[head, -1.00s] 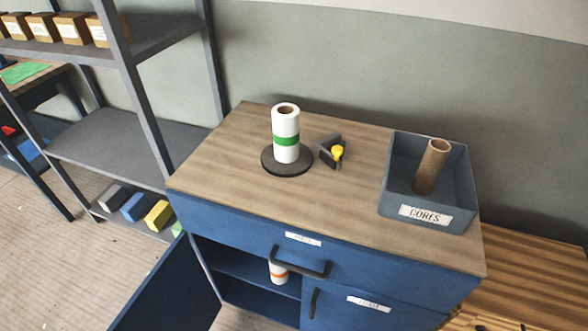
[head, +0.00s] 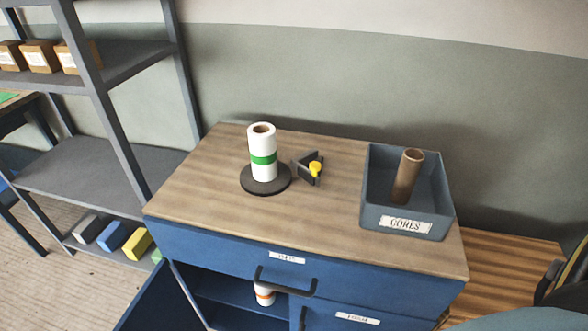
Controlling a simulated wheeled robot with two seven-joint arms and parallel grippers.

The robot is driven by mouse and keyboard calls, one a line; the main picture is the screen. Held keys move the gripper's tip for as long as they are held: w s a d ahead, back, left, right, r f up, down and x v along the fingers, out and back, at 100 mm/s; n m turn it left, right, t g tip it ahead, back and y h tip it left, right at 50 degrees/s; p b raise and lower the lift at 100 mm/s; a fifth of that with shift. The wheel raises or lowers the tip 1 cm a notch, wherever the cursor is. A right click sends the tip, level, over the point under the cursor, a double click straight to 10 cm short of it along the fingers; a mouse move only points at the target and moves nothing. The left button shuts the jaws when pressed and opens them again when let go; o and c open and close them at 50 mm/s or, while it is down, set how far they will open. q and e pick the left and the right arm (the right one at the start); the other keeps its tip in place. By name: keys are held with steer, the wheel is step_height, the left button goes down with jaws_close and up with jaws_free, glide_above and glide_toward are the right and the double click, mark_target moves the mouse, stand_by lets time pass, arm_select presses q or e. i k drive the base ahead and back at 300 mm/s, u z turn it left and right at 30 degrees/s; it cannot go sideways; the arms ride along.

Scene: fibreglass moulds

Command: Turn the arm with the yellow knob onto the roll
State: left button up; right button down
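A white roll with a green band (head: 263,143) stands upright on a round dark base (head: 265,181) on top of the blue cabinet. Just right of it is a small dark angled arm (head: 303,166) with a yellow knob (head: 315,168). The arm appears apart from the roll, with a small gap between them. Neither of my grippers shows in the head view.
A grey bin labelled CORES (head: 436,205) holds a brown cardboard tube (head: 407,176) at the right of the wooden top (head: 205,190). Below, the cabinet stands open with an orange-banded roll (head: 265,294) inside. A grey shelf rack (head: 95,172) stands at the left.

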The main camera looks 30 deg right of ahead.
mark_target(298, 164)
steer(key=u, duration=0.45)
steer(key=i, duration=0.3)
steer(key=z, duration=1.4)
